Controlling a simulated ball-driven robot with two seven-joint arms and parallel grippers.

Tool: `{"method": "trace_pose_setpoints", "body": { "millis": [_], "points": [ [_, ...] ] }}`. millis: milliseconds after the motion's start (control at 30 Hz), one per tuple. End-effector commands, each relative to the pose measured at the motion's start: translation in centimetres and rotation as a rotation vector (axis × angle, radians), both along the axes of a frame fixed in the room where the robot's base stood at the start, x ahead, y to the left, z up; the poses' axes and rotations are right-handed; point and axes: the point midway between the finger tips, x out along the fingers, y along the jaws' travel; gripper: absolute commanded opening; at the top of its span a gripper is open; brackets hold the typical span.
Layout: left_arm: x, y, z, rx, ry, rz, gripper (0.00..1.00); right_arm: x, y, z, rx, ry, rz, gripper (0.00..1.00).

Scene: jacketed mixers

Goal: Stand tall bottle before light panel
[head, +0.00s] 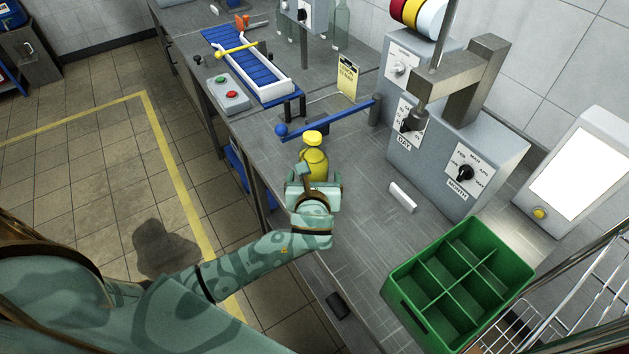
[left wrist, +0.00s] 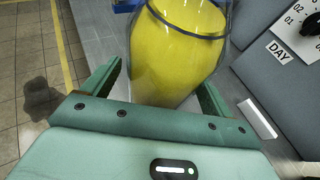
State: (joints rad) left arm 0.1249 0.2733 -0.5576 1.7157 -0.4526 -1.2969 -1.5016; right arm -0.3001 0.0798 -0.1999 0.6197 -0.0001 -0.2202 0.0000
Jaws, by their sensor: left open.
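A bottle filled with yellow (head: 314,162), with a yellow cap, stands on the grey bench near its front edge. In the left wrist view the yellow bottle (left wrist: 175,50) fills the space ahead of and between the fingers. My left gripper (head: 314,184) is open, with one finger on each side of the bottle's lower part; I cannot tell whether either finger touches it. The light panel (head: 583,172), a bright white screen in a pale housing with a yellow button, stands at the far right of the bench. My right gripper is not in view.
A green divided crate (head: 408,297) sits at the front right, with a wire rack (head: 595,290) beyond it. A blue bar (head: 330,121) crosses just behind the bottle. The grey DAY and MONTH machine (head: 480,150) and a small white block (head: 402,197) stand right of it.

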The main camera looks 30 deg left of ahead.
Motion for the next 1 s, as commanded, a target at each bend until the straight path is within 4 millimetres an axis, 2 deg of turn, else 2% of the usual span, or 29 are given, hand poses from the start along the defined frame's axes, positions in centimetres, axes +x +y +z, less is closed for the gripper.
{"method": "trace_pose_setpoints", "body": {
  "millis": [167,200,400,500,767,1000],
  "points": [
    [0.0,0.0,0.1,0.0,0.0,0.0,0.86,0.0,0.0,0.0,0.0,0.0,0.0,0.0],
    [0.0,0.0,0.1,0.0,0.0,0.0,0.8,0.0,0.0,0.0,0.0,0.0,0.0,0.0],
    [0.0,0.0,0.1,0.0,-0.001,0.0,0.25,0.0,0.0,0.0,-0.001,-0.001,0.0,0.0],
    [0.1,0.0,0.3,0.002,-0.006,0.0,0.0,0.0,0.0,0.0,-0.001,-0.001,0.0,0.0],
    [0.1,0.0,0.4,0.001,-0.005,0.0,0.0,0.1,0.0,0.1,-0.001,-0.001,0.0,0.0],
    [0.1,0.0,2.5,0.0,-0.009,0.001,0.0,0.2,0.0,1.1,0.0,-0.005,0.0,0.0]
  ]
}}
